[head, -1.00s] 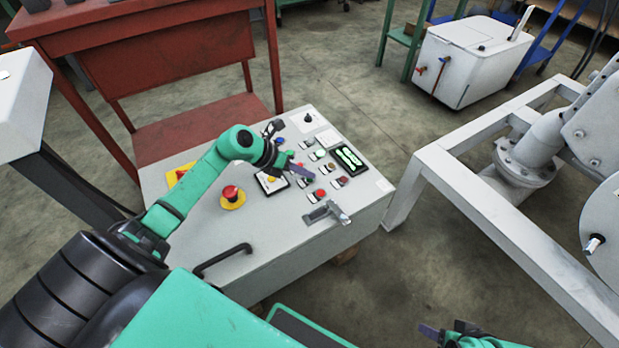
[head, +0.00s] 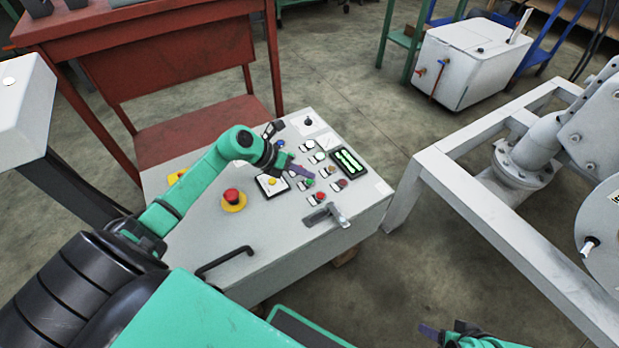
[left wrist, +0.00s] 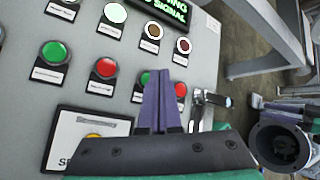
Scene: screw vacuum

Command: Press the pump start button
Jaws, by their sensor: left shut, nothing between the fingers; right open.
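The control panel (head: 270,228) is a light grey sloped top with several round buttons. My left gripper (head: 308,175) is over its button rows, with its purple fingers shut and nothing between them. In the left wrist view the fingertips (left wrist: 164,76) point at the panel between a green button (left wrist: 146,78), partly hidden, and a red button (left wrist: 181,90). I cannot tell whether they touch the panel. Another green button (left wrist: 53,52) and red button (left wrist: 106,67) lie to their left. The labels are too small to read. My right gripper (head: 431,332) is open at the bottom edge, away from the panel.
A red mushroom button (head: 232,196) on a yellow ring and a black handle (head: 225,260) are on the panel's near left. A lit green display (head: 347,161) and a metal latch (head: 329,214) are at its right. A white frame (head: 460,190) stands farther right.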

